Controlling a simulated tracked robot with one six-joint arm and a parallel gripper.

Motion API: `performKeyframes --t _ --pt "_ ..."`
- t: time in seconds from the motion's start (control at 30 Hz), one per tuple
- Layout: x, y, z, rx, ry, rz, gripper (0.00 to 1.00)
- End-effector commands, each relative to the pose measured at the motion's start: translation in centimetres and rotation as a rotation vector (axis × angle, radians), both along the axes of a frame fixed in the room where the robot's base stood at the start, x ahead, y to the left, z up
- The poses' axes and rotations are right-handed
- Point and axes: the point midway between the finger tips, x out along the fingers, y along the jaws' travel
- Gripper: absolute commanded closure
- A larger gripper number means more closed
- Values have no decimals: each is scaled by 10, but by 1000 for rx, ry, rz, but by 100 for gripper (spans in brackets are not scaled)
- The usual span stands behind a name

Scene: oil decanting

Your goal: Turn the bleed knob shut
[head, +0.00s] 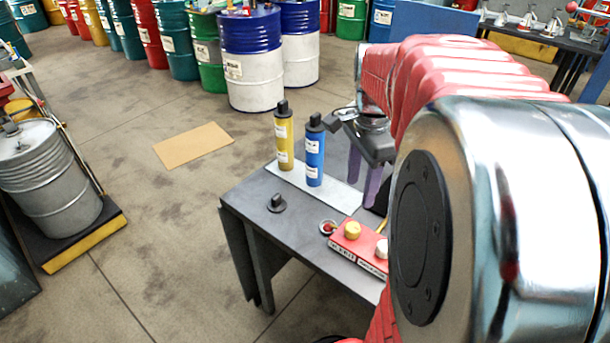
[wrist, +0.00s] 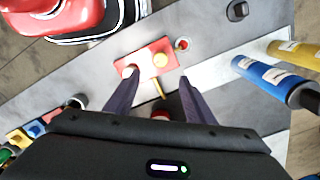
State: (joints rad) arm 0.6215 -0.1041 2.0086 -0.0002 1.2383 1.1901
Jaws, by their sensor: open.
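A red block (head: 343,246) with a printed front label sits on the dark bench. It carries a yellow knob (head: 352,230) and a white knob (head: 382,247). I cannot tell from the label which is the bleed knob. In the wrist view the red block (wrist: 146,54) lies just beyond the fingertips, with the white knob (wrist: 128,71) at left, the yellow knob (wrist: 160,60) near its middle and a thin brass rod (wrist: 158,88) pointing towards me. My gripper (wrist: 158,82) is open and empty, its purple fingers apart. In the head view my gripper (head: 362,192) hangs above the bench behind the block.
A yellow bottle (head: 284,140) and a blue bottle (head: 314,152) stand on a pale strip. A black knob-like part (head: 277,202) and a small round dish with red inside (head: 328,227) sit on the bench.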

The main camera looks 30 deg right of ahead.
Motion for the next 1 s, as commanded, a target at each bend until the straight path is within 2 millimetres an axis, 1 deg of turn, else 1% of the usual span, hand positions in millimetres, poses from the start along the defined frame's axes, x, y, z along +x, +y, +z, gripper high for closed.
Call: performKeyframes --t 0.2,0.37,0.57,1.0 --pt "0 0 -2 0 0 2 51" --pt "0 1 -14 1 2 3 51" --pt "0 1 -41 1 2 3 51" --pt "-1 1 -110 2 3 3 51"
